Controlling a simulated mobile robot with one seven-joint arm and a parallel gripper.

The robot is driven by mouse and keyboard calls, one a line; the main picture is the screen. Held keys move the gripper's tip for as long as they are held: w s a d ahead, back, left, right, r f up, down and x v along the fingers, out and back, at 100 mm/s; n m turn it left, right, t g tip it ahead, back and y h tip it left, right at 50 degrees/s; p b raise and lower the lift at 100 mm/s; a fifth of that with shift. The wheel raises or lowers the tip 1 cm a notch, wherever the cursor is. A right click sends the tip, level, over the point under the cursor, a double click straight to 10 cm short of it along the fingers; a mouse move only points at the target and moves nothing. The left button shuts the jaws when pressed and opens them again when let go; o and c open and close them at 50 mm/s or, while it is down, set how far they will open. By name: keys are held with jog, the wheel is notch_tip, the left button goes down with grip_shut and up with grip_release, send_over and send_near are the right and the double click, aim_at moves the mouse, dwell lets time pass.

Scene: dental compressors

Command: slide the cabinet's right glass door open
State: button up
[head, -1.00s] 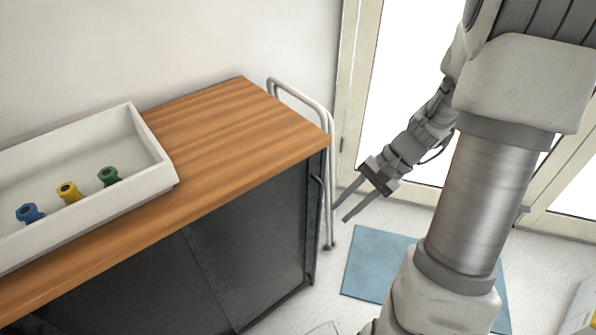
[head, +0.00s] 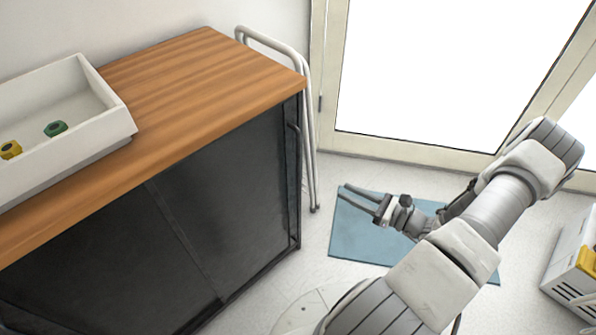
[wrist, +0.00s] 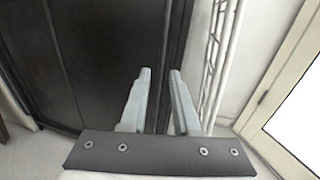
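The cabinet has a wooden top (head: 200,75) and dark sliding glass doors. Its right glass door (head: 235,190) is shut, with its left edge by the left door (head: 100,255). A slim dark handle (head: 293,145) stands upright near the right door's right edge. My gripper (head: 341,191) is open and empty, to the right of the cabinet and apart from it, low over the blue mat. In the wrist view my gripper (wrist: 160,71) has a gap between its fingers and points toward the dark cabinet front (wrist: 105,55); I cannot make out the handle there.
A white tray (head: 115,115) with a yellow and a green fitting sits on the cabinet top. A white tubular rail (head: 312,150) stands beside the cabinet's right end. A blue mat (head: 350,235) lies on the floor. A white crate (head: 575,280) is at lower right.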

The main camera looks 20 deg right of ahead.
aim_at(299, 167)
jog(key=b+x, duration=0.1)
jog(key=x, duration=0.4)
jog(key=b+x, duration=0.1)
jog(key=x, duration=0.5)
jog(key=b+x, duration=0.1)
jog(key=x, duration=0.5)
jog(key=shift+w+d, duration=0.2)
jog(key=shift+w, duration=0.15)
jog(key=shift+f, duration=0.1)
grip_shut()
dwell(0.5)
